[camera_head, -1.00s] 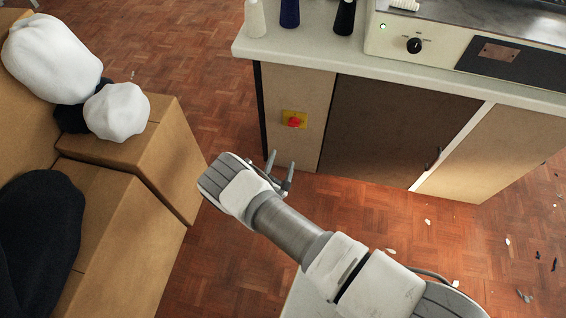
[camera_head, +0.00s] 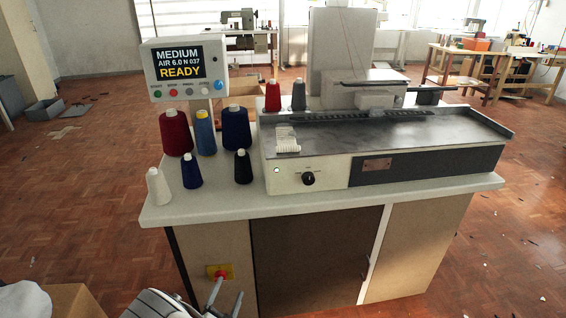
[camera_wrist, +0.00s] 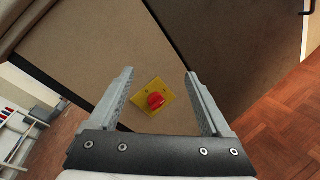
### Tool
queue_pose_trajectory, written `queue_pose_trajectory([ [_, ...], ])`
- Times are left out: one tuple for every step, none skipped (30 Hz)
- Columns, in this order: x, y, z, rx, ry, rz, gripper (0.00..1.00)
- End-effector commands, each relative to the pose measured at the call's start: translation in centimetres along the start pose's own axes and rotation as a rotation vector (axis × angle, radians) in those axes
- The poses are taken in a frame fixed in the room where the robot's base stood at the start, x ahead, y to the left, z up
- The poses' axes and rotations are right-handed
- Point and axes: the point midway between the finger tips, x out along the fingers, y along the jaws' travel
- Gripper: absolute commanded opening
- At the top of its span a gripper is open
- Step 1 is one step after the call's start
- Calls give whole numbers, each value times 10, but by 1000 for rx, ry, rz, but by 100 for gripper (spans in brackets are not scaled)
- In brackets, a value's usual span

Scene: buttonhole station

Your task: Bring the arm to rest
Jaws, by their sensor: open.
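My gripper (camera_head: 226,297) shows at the bottom of the head view, in front of the station's cabinet. In the wrist view my gripper (camera_wrist: 160,92) has its two fingers wide apart with nothing between them. Beyond the fingertips is the cabinet's front panel with a red knob (camera_wrist: 156,100) on a yellow plate (camera_wrist: 145,91). The red knob also shows in the head view (camera_head: 221,274), just above the fingers. I cannot tell the exact gap between the fingers and the panel. Most of my arm is out of the head view.
The buttonhole machine (camera_head: 380,165) stands on a pale worktop (camera_head: 330,204) with several thread cones, including a white one (camera_head: 158,187). A display (camera_head: 187,68) reads "MEDIUM", "READY". A cardboard box (camera_head: 75,300) is at the lower left. The wooden floor (camera_head: 75,190) at left is open.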

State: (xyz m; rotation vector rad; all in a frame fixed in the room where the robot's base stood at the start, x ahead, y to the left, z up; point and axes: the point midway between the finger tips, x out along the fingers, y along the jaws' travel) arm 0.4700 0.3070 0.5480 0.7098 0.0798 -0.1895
Motion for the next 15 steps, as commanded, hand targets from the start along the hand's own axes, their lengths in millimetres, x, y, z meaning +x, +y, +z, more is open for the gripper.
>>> queue_pose_trajectory([
  [11, 10, 26, 40, -46, -55, 82],
  [15, 13, 40, 61, -70, -88, 82],
  [21, 16, 59, 88, -102, -132, 82],
  [24, 18, 73, 108, -124, -166, 82],
  [28, 20, 87, 130, -146, -200, 82],
  [31, 22, 106, 158, -175, -244, 82],
  [34, 23, 120, 180, -196, -277, 82],
  [36, 23, 134, 202, -216, -310, 82],
  [37, 23, 152, 232, -241, -355, 82],
  [38, 23, 166, 256, -259, -388, 82],
  [39, 23, 180, 278, -277, -420, 82],
  [39, 23, 198, 311, -300, -463, 82],
  [39, 22, 211, 335, -316, -495, 82],
  [38, 21, 224, 359, -330, -527, 82],
  [36, 19, 240, 394, -350, -570, 82],
])
